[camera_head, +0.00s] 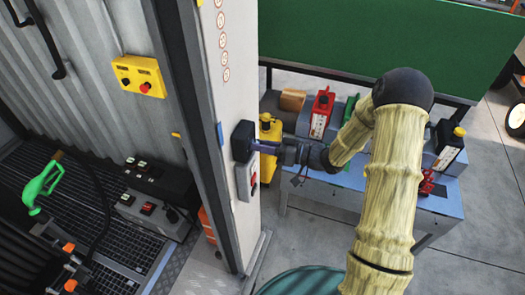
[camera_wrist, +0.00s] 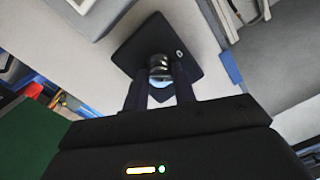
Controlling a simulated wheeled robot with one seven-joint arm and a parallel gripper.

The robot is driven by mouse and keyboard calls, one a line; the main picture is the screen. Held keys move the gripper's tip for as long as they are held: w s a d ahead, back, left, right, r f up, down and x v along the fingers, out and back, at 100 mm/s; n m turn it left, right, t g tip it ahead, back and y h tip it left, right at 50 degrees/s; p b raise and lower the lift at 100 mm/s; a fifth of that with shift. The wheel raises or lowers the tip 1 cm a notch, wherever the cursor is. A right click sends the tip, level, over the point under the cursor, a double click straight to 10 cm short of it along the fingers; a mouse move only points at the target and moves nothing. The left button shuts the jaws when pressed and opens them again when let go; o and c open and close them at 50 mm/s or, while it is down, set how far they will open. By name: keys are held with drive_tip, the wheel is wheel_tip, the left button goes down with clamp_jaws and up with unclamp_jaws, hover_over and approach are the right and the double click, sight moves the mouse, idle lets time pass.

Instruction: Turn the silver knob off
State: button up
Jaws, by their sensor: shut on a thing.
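The silver knob (camera_wrist: 159,66) sits on a black square plate (camera_wrist: 130,45) on the pale wall post, seen close up in the wrist view. My gripper (camera_wrist: 160,82) has its two dark fingers on either side of the knob and is shut on it. In the head view the black box (camera_head: 243,142) is on the edge of the white post, and my gripper (camera_head: 262,147) reaches it from the right. The knob is hidden there by the fingers. A small white mark is on the plate beside the knob. I cannot tell the knob's exact angle.
A blue-grey table (camera_head: 425,203) with several canisters stands behind my arm. A yellow button box (camera_head: 139,76) and a green nozzle (camera_head: 40,188) are inside the container at left.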

drive_tip(key=n+b, duration=0.7)
drive_tip(key=b, duration=0.1)
drive_tip(key=shift+n, duration=0.4)
drive_tip(key=o, duration=1)
